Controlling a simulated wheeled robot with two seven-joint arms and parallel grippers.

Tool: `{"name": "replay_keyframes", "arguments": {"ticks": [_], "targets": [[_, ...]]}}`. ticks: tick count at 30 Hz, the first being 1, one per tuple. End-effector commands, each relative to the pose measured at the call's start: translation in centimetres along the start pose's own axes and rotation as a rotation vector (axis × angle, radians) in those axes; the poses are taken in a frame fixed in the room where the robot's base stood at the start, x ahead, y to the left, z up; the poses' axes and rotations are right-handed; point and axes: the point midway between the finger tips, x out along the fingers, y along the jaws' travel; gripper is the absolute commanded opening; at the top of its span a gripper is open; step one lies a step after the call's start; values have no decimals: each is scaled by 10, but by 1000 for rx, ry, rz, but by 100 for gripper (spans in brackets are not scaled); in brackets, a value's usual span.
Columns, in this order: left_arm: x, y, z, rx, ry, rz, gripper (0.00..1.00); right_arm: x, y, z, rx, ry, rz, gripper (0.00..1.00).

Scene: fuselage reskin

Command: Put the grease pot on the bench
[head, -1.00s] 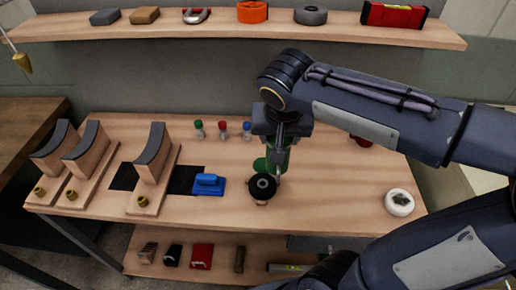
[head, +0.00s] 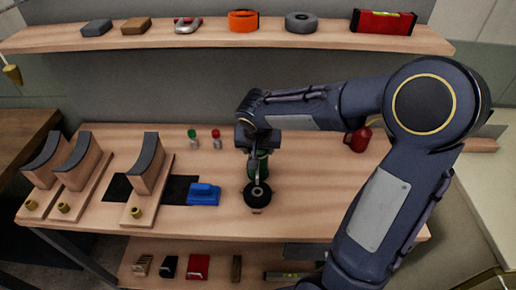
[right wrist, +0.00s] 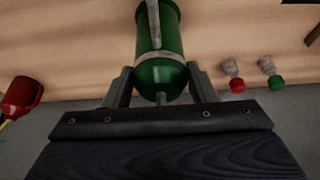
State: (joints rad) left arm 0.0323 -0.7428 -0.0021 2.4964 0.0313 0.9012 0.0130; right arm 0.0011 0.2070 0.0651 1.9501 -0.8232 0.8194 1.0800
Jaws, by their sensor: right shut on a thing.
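A green cylinder with a pale metal band and strip, which looks like the grease pot (head: 262,163), is held in my right gripper (head: 257,158). In the right wrist view the green pot (right wrist: 161,72) lies between the two fingers (right wrist: 157,88), which are shut on it. The bench (head: 310,205) is the wooden top under it. The pot is over the bench's middle, behind a black round disc (head: 257,194). Whether its base touches the wood cannot be told. My left gripper is not in view.
A blue block (head: 203,194) stands left of the black disc. Green-capped (head: 192,138) and red-capped (head: 216,138) bottles stand behind. A red can (head: 358,140) is at the back right. Curved wooden forms (head: 147,170) fill the left. Bare wood lies right of the pot.

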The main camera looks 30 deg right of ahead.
Motion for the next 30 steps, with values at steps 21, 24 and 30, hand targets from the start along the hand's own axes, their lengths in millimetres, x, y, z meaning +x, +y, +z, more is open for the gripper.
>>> {"name": "replay_keyframes", "arguments": {"ticks": [21,24,30], "targets": [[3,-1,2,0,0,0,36,3,0,1,0,0,0,74],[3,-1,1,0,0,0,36,3,0,1,0,0,0,74],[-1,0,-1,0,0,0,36,-9,0,-1,0,3,-2,74]]}}
